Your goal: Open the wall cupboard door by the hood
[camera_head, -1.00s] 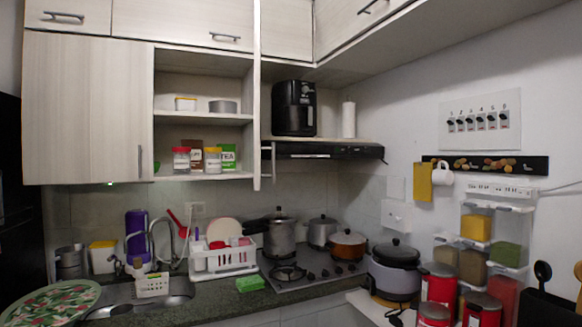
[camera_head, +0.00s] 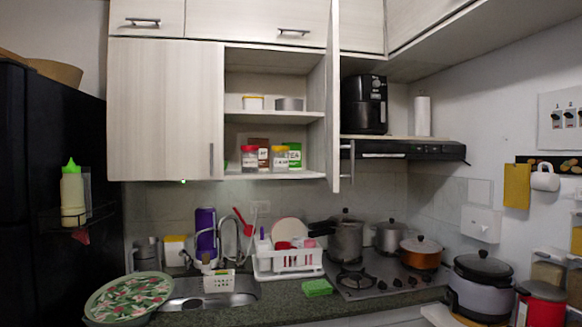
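The wall cupboard door by the hood (camera_head: 333,110) is pale wood and stands open. It sticks out from the cupboard toward me and shows nearly edge-on, with its handle (camera_head: 347,150) on the right-hand side. The open cupboard (camera_head: 275,105) shows shelves with containers, red- and yellow-lidded jars and a green tea box. The black hood (camera_head: 410,150) is just right of the door. Neither of my grippers is in view.
A closed cupboard door (camera_head: 165,110) is left of the opening. A black air fryer (camera_head: 364,104) stands above the hood. Pots stand on and near the hob (camera_head: 375,280). A dish rack (camera_head: 289,262) stands beside the sink (camera_head: 208,292). A dark fridge (camera_head: 50,190) fills the left.

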